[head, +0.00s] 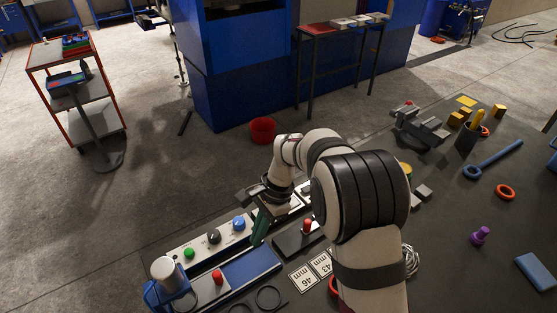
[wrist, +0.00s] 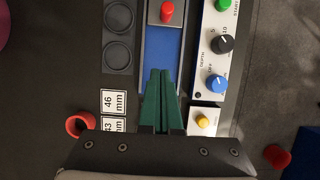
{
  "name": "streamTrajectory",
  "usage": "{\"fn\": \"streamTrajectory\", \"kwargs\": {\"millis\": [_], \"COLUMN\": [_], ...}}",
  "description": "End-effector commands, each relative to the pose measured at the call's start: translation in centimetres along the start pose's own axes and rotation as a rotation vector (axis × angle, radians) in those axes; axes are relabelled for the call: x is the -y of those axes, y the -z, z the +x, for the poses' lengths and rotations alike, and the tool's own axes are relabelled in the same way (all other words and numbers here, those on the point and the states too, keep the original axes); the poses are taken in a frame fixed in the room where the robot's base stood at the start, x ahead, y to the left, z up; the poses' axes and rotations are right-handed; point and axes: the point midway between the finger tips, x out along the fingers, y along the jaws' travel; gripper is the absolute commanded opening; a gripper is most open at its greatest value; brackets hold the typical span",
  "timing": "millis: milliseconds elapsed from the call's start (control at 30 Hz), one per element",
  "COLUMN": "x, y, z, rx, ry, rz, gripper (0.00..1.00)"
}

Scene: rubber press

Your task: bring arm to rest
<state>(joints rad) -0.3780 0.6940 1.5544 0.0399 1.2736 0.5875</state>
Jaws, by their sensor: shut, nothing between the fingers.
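My gripper (head: 261,227) has green fingers and points down over the blue press bed (head: 250,270) in the head view. In the wrist view my gripper (wrist: 160,75) shows its two green fingers together, with nothing between them. They hang above the blue bed (wrist: 162,42). Part of the bed is hidden by the fingers. My arm reaches in from the lower right.
A control panel (head: 210,239) with green, black and blue knobs runs beside the bed. White cards (head: 303,277) marked in mm lie nearby.

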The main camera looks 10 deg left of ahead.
Motion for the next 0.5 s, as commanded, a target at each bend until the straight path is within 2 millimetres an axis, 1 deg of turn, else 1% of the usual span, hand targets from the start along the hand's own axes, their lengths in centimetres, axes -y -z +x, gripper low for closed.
{"fn": "streamTrajectory", "kwargs": {"millis": [67, 133, 167, 200, 267, 300, 367, 400, 500], "x": [-0.8, -3.4, -5.1, -8.0, -12.7, -15.8, -20.1, -22.6, -27.1], "y": [0.0, -0.3, -0.5, -0.9, -1.9, -2.6, -3.8, -4.5, -5.9], "z": [-1.3, -4.3, -5.9, -8.0, -10.3, -11.2, -11.7, -11.6, -10.4], "rx": [-0.009, -0.031, -0.046, -0.069, -0.108, -0.133, -0.171, -0.193, -0.236], "ry": [0.01, 0.029, 0.038, 0.05, 0.063, 0.068, 0.072, 0.072, 0.065], "rz": [-0.01, -0.042, -0.062, -0.091, -0.141, -0.171, -0.214, -0.238, -0.285], "gripper": [0.0, 0.0, 0.0, 0.0, 0.0, 0.0, 0.0, 0.0, 0.0]}}
